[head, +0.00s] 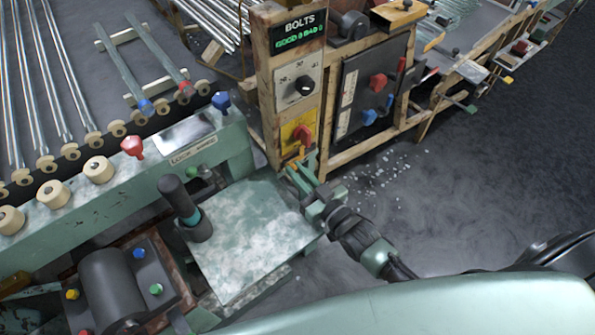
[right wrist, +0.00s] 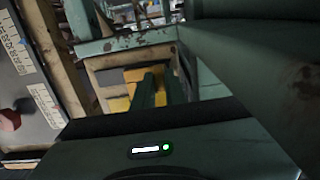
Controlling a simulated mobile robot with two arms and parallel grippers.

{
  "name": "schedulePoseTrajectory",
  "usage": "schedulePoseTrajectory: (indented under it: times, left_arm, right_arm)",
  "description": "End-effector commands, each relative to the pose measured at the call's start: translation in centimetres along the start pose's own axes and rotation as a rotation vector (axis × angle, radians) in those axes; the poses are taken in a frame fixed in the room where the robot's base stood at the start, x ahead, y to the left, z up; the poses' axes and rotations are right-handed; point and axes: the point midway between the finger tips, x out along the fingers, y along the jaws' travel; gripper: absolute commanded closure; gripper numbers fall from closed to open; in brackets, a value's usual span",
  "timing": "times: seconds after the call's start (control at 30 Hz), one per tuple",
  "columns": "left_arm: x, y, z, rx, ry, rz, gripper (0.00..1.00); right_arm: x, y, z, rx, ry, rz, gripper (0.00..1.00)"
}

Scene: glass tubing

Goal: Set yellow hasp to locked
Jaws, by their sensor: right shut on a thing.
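A yellow plate (head: 289,134) with a red knob is on the front of the wooden post, below the dial. A small orange-yellow piece (head: 295,155), which looks like the yellow hasp, is at the plate's lower edge. My right gripper (head: 293,166) reaches up to it from the lower right and is shut on it; the fingers hide much of it. In the right wrist view my right gripper's dark green fingers (right wrist: 153,88) stand in front of yellow surfaces (right wrist: 133,75). The hasp's exact angle cannot be told. My left gripper is not in view.
A dial panel (head: 298,84) and a BOLTS sign (head: 298,32) are above the plate. A dark cabinet door (head: 369,90) with red and blue handles is to the right. A green bench (head: 245,240) with a dark upright handle (head: 178,200) is to the left. Glass shards (head: 385,170) litter the floor.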

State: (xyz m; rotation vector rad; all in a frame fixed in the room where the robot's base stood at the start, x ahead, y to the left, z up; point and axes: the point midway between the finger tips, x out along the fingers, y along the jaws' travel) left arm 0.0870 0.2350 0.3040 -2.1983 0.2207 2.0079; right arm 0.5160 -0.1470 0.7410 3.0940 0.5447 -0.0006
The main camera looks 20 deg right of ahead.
Motion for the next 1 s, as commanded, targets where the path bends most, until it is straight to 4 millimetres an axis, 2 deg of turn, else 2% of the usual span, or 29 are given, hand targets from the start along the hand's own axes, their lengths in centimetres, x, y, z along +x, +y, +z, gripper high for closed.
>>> schedulePoseTrajectory:
  times: [0.17, 0.37, 0.6, 0.63, 0.7, 1.0]
  left_arm:
    - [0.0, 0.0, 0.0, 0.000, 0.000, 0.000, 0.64]
    - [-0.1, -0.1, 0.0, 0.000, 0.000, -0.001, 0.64]
    - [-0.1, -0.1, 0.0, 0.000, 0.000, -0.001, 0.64]
    - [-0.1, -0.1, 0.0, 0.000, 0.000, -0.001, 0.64]
    - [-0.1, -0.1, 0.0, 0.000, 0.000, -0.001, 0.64]
    - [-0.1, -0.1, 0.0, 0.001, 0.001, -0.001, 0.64]
  right_arm:
    - [0.0, 0.4, 0.0, -0.002, -0.001, 0.000, 1.00]
    - [0.0, 2.8, 0.0, -0.003, -0.002, 0.000, 1.00]
    - [0.0, 3.0, 0.0, 0.000, -0.001, 0.003, 1.00]
    - [0.0, 3.0, 0.0, -0.001, -0.001, 0.003, 0.85]
    - [0.0, 3.0, 0.0, -0.001, -0.001, 0.003, 0.65]
    - [0.0, 2.9, 0.0, 0.000, 0.000, 0.001, 0.65]
